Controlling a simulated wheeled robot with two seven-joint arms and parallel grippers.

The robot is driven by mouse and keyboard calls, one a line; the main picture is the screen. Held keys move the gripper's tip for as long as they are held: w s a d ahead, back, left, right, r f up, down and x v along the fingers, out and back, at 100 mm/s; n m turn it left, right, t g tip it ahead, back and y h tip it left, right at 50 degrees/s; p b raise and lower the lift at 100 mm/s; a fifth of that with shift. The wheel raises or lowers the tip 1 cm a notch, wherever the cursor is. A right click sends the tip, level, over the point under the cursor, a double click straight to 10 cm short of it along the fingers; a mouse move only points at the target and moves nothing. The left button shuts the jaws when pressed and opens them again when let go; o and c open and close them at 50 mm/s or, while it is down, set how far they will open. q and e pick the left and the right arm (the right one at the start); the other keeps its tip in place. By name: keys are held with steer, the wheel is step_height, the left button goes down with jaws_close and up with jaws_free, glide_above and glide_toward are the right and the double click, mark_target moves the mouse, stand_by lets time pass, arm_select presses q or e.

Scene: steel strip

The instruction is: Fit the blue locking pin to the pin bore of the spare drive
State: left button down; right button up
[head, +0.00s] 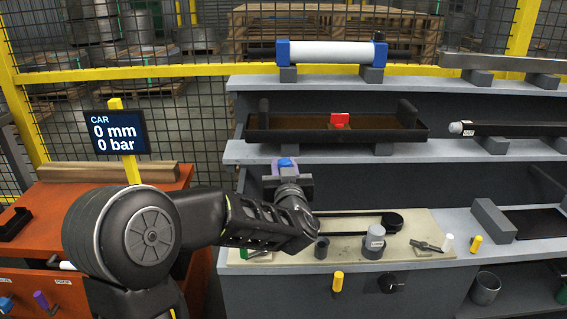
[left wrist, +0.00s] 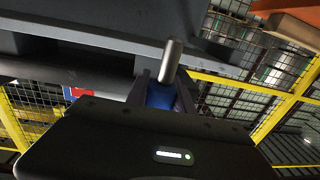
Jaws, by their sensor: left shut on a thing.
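My left gripper (head: 288,178) is shut on the blue locking pin (head: 286,163), held above the cream plate in front of the middle shelf. In the left wrist view the pin's blue grip (left wrist: 160,95) sits between the fingers, and its bare metal shank (left wrist: 171,60) points up and away, apart from other things as far as I can see. I cannot tell for sure which part is the spare drive; a white cylinder with blue ends (head: 325,52) rests on the top shelf. No pin bore can be made out. My right gripper is not in view.
A dark tray (head: 273,136) with a red part (head: 340,118) is on the middle shelf behind my gripper. The cream plate (head: 440,226) carries a belt, a grey-topped knob (head: 375,238) and small parts. An orange cabinet (head: 52,200) stands left, with a display (head: 117,131).

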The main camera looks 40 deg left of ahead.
arm_select(q)
step_height(320, 180, down, 6)
steer(key=b, duration=0.4)
stand_by(0.5)
stand_by(1.5)
steer(key=shift+f+b, duration=1.3)
steer(key=shift+f, duration=0.1)
steer(key=shift+r, duration=0.15)
steer(key=shift+r+p, duration=1)
steer(key=shift+r, duration=0.05)
